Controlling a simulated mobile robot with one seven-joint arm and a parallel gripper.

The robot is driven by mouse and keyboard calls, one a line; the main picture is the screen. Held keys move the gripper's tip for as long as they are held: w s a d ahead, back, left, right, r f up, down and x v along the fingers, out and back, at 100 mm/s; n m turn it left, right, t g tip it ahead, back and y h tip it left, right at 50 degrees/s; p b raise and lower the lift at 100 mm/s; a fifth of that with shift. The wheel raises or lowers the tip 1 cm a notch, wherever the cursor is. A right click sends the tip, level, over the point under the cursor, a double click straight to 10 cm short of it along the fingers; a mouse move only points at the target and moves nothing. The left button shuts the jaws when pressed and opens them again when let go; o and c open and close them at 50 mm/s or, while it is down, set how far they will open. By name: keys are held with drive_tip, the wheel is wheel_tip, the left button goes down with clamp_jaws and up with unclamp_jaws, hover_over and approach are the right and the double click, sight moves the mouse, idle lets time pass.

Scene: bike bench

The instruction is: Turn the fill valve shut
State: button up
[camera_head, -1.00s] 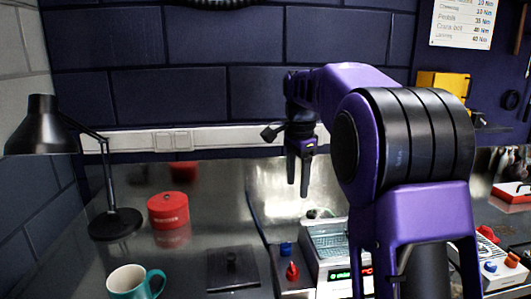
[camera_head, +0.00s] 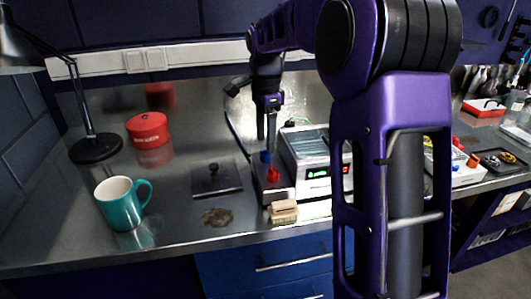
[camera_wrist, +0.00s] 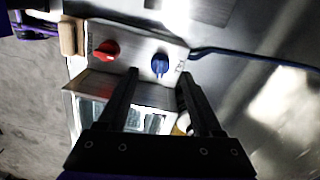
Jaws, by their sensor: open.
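A small metal valve box (camera_head: 280,192) stands on the bench, bearing a blue knob (camera_head: 265,157) at the back and a red knob (camera_head: 273,174) in front. I cannot tell from markings which knob is the fill valve. My gripper (camera_head: 266,136) is open and empty, pointing down just above the blue knob. In the wrist view, the blue knob (camera_wrist: 160,64) shows between and just beyond the fingertips of my gripper (camera_wrist: 158,78). The red knob (camera_wrist: 107,50) lies to their left. No contact is visible.
A cleaning bath with a lit display (camera_head: 318,171) adjoins the valve box on the right. A blue hose (camera_wrist: 245,56) leaves the box's end. A wooden block (camera_head: 284,211) sits in front. A teal mug (camera_head: 120,204), dark plate (camera_head: 214,180) and red tin (camera_head: 147,130) stand left.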

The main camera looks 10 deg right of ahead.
sight(266, 154)
drive_tip(key=shift+f, duration=1.9)
clamp_jaws()
